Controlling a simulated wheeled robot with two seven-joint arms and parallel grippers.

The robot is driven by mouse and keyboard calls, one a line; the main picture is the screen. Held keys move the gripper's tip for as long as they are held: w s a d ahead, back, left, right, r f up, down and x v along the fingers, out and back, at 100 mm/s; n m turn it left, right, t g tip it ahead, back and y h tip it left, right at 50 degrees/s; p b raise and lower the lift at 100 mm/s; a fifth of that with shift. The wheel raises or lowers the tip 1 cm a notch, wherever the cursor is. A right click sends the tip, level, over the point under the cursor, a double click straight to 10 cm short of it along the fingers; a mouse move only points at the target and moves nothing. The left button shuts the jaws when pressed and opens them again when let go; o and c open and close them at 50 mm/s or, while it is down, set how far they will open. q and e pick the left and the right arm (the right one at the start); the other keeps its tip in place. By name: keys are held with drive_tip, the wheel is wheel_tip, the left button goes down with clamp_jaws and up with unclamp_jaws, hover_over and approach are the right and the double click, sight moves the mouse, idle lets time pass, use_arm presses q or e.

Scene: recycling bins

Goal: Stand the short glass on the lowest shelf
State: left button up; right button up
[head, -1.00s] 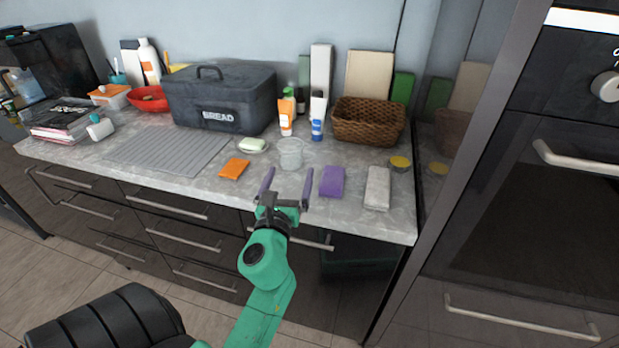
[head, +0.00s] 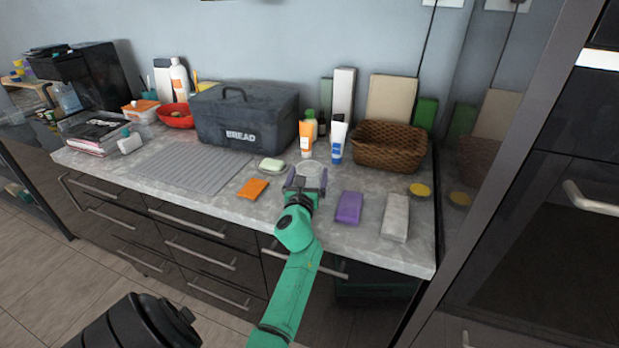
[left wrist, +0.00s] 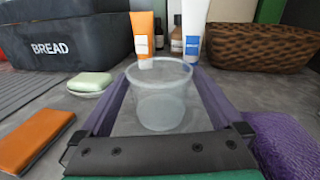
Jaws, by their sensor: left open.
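The short glass (left wrist: 160,98) is a clear, slightly tapered tumbler standing upright on the grey stone counter. In the head view it shows partly (head: 312,168) behind my left gripper (head: 306,180). My left gripper is open, with one purple finger on each side of the glass in the left wrist view (left wrist: 160,100). I cannot tell whether the fingers touch it. My right gripper is not in view. No shelf can be clearly made out as the lowest one in these frames.
An orange sponge (head: 253,188) lies left of the gripper, and a soap dish (head: 272,165) behind it. A purple cloth (head: 349,207) and a grey cloth (head: 396,217) lie to the right. The bread box (head: 245,118), tubes and a wicker basket (head: 390,146) stand behind.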

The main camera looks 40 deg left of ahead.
use_arm(q)
drive_tip(key=shift+s+r, duration=0.1)
drive_tip(key=c, duration=1.5)
